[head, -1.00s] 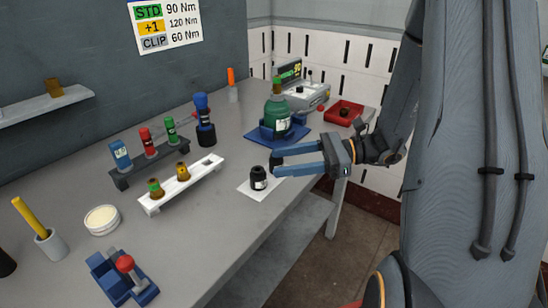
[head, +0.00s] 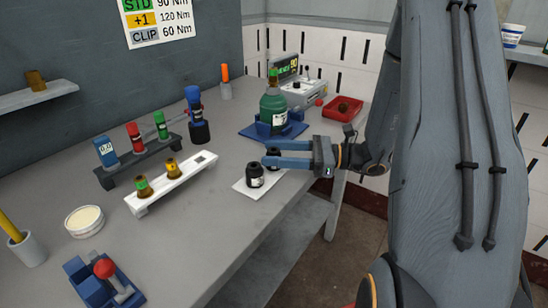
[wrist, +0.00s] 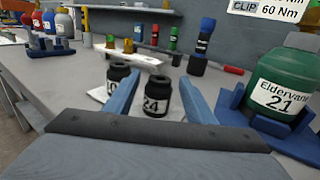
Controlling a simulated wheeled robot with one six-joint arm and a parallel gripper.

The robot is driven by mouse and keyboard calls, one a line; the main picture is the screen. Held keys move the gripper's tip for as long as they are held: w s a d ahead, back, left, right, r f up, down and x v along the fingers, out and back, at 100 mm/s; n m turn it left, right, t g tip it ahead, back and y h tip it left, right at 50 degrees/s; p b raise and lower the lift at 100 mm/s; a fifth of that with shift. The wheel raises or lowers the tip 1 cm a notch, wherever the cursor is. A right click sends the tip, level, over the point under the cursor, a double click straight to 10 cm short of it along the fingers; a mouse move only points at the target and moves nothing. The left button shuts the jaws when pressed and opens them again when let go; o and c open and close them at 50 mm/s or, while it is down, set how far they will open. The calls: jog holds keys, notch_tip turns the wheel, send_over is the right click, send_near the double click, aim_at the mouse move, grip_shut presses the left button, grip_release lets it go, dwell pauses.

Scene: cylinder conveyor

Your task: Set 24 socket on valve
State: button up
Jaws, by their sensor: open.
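The 24 socket (wrist: 157,100) is a black cup with a white "24" label, standing upright between my open fingers in the wrist view. In the head view it is the rear black socket (head: 273,152), partly hidden by my fingers. My gripper (head: 265,154) is open, low over the mat, one finger on either side of it; contact cannot be told. A second black socket (head: 255,177) stands just outside the fingers, its label partly covered in the wrist view (wrist: 117,82). The green cylinder (head: 273,108), labelled "Eldervane 21" in the wrist view (wrist: 284,85), carries the brass valve (head: 273,75) with a green band.
The sockets share a white mat (head: 242,188). The cylinder sits in a blue cradle (head: 293,128). A white rack (head: 150,199) holds two banded brass fittings. Behind are a dark tool rack (head: 118,178), a blue-topped tool (head: 196,110), a tester (head: 301,88) and a red tray (head: 345,108).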

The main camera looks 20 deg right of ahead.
aim_at(267, 153)
jog(key=p+x, duration=0.1)
jog(key=x, duration=0.3)
jog(key=shift+a+f, duration=0.1)
jog(key=shift+a, duration=0.05)
jog(key=shift+c, duration=0.4)
jog(key=c, duration=1.1)
